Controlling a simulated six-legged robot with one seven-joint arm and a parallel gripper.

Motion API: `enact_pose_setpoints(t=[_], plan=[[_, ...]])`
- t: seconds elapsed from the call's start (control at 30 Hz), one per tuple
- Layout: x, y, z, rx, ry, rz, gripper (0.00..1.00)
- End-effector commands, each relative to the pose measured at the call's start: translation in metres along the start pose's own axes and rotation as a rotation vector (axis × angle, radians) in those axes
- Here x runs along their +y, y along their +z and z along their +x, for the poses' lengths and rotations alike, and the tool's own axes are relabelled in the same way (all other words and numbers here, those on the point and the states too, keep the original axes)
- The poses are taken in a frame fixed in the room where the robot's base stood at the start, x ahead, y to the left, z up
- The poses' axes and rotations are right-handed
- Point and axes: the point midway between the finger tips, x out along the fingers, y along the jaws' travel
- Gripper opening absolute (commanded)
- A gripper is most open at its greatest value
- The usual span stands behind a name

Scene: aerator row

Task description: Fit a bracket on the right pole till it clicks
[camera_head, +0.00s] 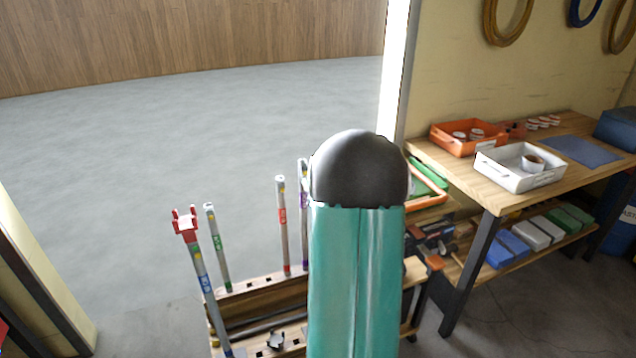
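Several grey poles stand in a wooden rack (262,283). The front left pole (203,280) has blue and green bands and a red forked bracket (185,224) at its top. Behind it stands a pole with a green band (218,247). Farther right are a pole with a red band (283,226) and a pole with a purple band (304,225), partly hidden by my teal arm. A small dark forked piece (276,340), perhaps a bracket, is low at the rack's front. My gripper is not in view.
A wooden workbench (480,190) at right holds an orange tray (455,147), a white tray (492,178) with a cup, and a blue mat (585,151). Boxes sit on its lower shelf. The grey floor behind the rack is clear. A door frame stands at left.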

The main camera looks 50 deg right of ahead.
Motion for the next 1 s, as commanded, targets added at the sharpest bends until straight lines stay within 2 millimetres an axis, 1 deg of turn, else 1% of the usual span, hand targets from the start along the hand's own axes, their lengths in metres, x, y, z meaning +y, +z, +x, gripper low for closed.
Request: enact_pose_setpoints(t=[0.27,1.0], plan=[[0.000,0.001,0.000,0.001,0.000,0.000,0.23],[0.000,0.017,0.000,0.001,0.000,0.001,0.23]])
